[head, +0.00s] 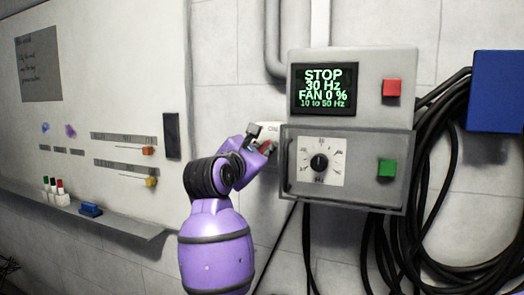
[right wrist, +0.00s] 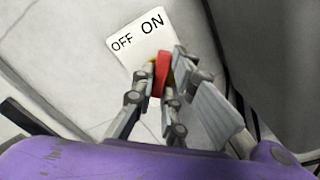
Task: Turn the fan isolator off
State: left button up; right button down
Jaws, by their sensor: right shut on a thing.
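The fan isolator is a white plate (right wrist: 135,42) on the wall with the words OFF and ON; it also shows in the head view (head: 268,129), partly hidden by my right gripper. Its red handle (right wrist: 161,70) stands below the word ON in the right wrist view. My right gripper (right wrist: 162,80) is shut on the red handle, with a finger on each side of it. In the head view my right gripper (head: 264,145) is at the isolator, left of the grey control box. The handle's base is hidden by the fingers. My left gripper is not in view.
The control box (head: 350,70) has a display reading STOP, 30 Hz, FAN 0 %, a red button (head: 392,88), a green button (head: 387,168) and a black dial (head: 319,162). Black cables (head: 440,190) hang at right by a blue box (head: 496,92). A whiteboard (head: 100,60) is left.

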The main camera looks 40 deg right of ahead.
jog(key=n, duration=0.4)
jog(key=shift+w+r+p, duration=0.1)
jog(key=shift+p, duration=0.3)
jog(key=n, duration=0.4)
jog(key=shift+w+a, duration=0.1)
jog(key=n, duration=0.5)
jog(key=shift+w, duration=0.1)
jog(key=shift+a+n, duration=0.1)
jog(key=shift+n, duration=2.1)
jog(key=c, duration=1.8)
grip_release()
jog(key=shift+w, duration=0.1)
jog(key=shift+o, duration=0.2)
